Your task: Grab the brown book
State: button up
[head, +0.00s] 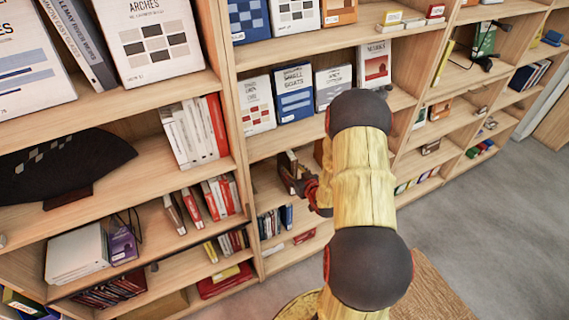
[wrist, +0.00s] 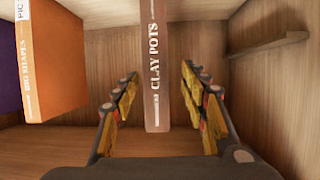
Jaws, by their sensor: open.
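A brown book (wrist: 155,75) with "CLAY POTS" on its spine stands upright in the wrist view, between the two fingers of my gripper (wrist: 160,110). The fingers are open, one on each side of the spine, with a gap on both sides. No contact shows. In the head view my gripper (head: 302,182) reaches into a shelf compartment in the middle bookcase.
An orange book (wrist: 55,55) stands left of the brown book, with a purple one (wrist: 8,60) beyond it. A small wooden ledge (wrist: 270,44) is on the right wall. Blue and dark books (head: 275,220) stand on the shelf below my gripper.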

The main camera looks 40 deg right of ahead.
jog(key=b+x, duration=0.1)
jog(key=x, duration=0.7)
jog(key=shift+d+b, duration=0.2)
jog(key=shift+b, duration=0.15)
jog(key=shift+s, duration=0.1)
jog(key=shift+c, duration=1.4)
jog(key=c, duration=0.7)
grip_shut()
jog(key=shift+r, duration=0.1)
